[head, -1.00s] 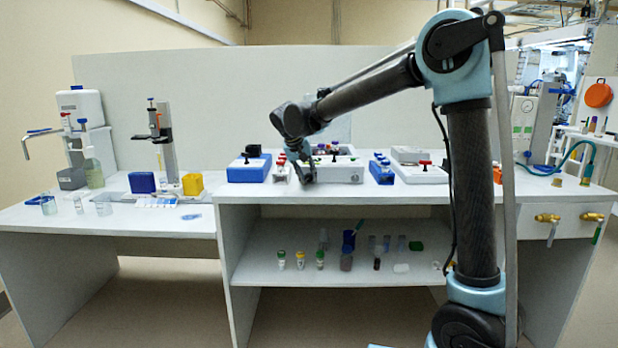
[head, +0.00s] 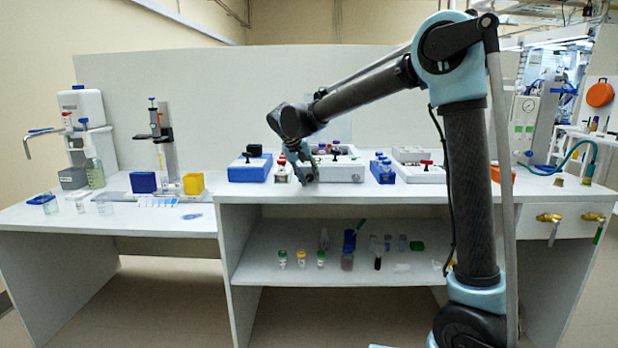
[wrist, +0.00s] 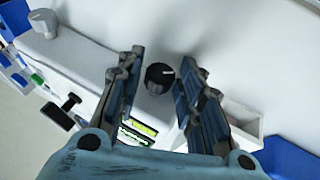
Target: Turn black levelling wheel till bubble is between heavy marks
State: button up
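In the wrist view, the black levelling wheel (wrist: 159,78) with a white index line sits on the white device between my fingers. My gripper (wrist: 160,60) is open, with one finger on each side of the wheel. A gap shows on both sides; whether either finger touches it is unclear. The yellow-green bubble vial (wrist: 141,128) lies just below the wheel, partly hidden by my gripper. Its bubble and heavy marks are too small to read. In the head view, my gripper (head: 306,176) points down at the front left of the white device (head: 345,172).
In the wrist view, a grey knob (wrist: 44,22) and a black T-shaped handle (wrist: 62,110) stand to the left. In the head view, a blue box (head: 250,170) stands left of the device and a blue rack (head: 382,171) right of it.

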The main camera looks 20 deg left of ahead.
jog(key=shift+r, duration=0.1)
jog(key=v, duration=1.1)
jog(key=shift+r, duration=0.3)
jog(key=shift+s, duration=0.1)
jog(key=s+d+f+m+g, duration=0.1)
jog(key=s+d+f, duration=0.1)
jog(key=d, duration=0.9)
jog(key=s+d+f+g, duration=0.1)
jog(key=s+d+f, duration=0.1)
jog(key=d, duration=0.9)
jog(key=s+d+f+m+g, duration=0.1)
jog(key=s+d+f, duration=0.15)
jog(key=d, duration=0.85)
jog(key=s+d+f+y, duration=0.1)
jog(key=s+d+f, duration=0.6)
jog(key=s+f, duration=0.2)
jog(key=s+d+f+m+y, duration=0.1)
jog(key=s+d+f, duration=0.7)
jog(key=s+f, duration=0.2)
jog(key=shift+s+d+f+y, duration=0.25)
jog(key=shift+d+f+y, duration=0.1)
jog(key=shift+f, duration=0.35)
